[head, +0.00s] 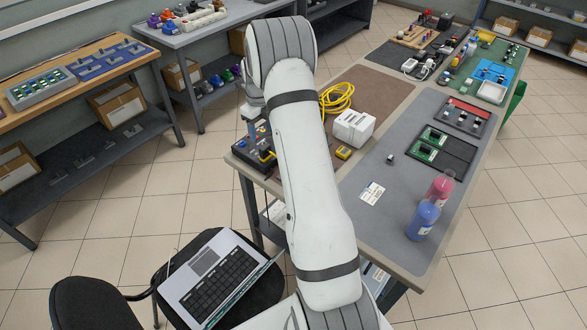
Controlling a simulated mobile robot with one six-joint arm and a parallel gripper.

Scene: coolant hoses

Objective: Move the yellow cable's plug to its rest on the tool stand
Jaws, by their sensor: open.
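The yellow cable (338,97) lies in a loose coil on the brown mat of the long workbench, just right of my arm. A small yellow part (267,156), perhaps its plug, shows at a dark unit (246,155) on the bench's near left corner. I cannot tell whether this unit is the tool stand. My arm hides much of that area, including the cable's run between coil and corner. My gripper (254,130) shows only in small part left of my arm, above the dark unit. It is open; its fingertips are not clear.
Pink (439,188) and blue (422,219) bottles stand near the bench's right edge. A chair with a laptop (220,278) stands on the floor in front.

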